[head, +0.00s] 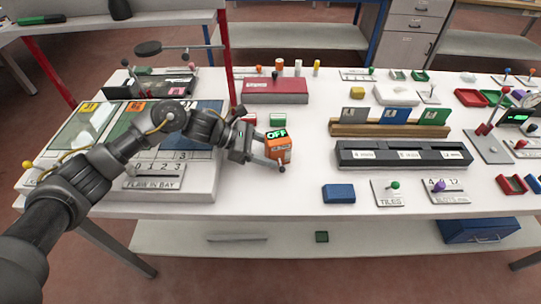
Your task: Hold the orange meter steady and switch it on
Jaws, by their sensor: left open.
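The orange meter (279,150) stands on the white table, a little left of centre in the head view. Its dark top display reads "OFF" in green. My left gripper (272,152) comes in from the left and is at the meter's left side. Its fingers are open, with one finger reaching along the meter's near side. Whether the fingers touch the meter cannot be told. The far finger is partly hidden beside the meter. My right gripper is not in view.
A black slotted tray (403,155) and a wooden card rack (388,131) stand to the right. A blue block (339,194) sits near the front edge. Bare table lies just right of the meter.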

